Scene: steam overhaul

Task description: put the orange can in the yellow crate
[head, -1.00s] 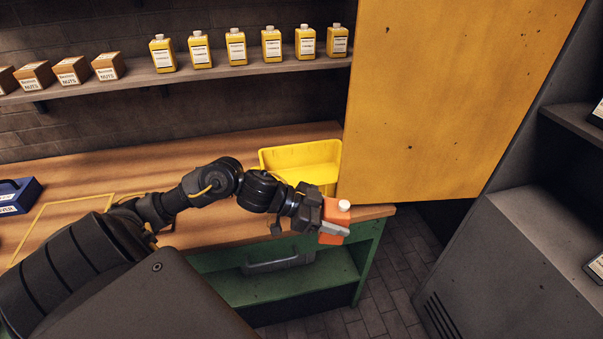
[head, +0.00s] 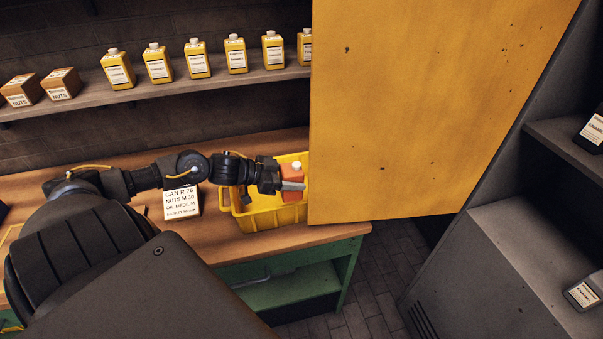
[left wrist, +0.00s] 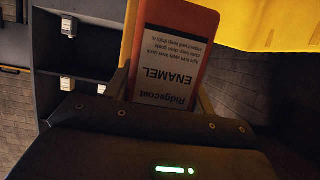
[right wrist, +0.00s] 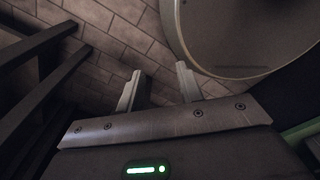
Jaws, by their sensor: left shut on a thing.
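The orange can (head: 292,172), with a white cap, is upright in my left gripper (head: 291,186). The left wrist view shows its white "Ridgecoat ENAMEL" label (left wrist: 170,65) between the two fingers. The yellow crate (head: 268,219) stands on the wooden bench, beside the edge of a large yellow panel. In the head view the can overlaps the right part of the crate's opening; whether it touches the crate floor I cannot tell. My right gripper (right wrist: 159,88) shows only in the right wrist view, open and empty above a tiled floor.
The large yellow panel (head: 420,110) stands close on the right of the crate. Yellow bottles (head: 197,60) and nut boxes (head: 62,84) line the shelf behind. Grey shelving (head: 555,150) is at the right.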

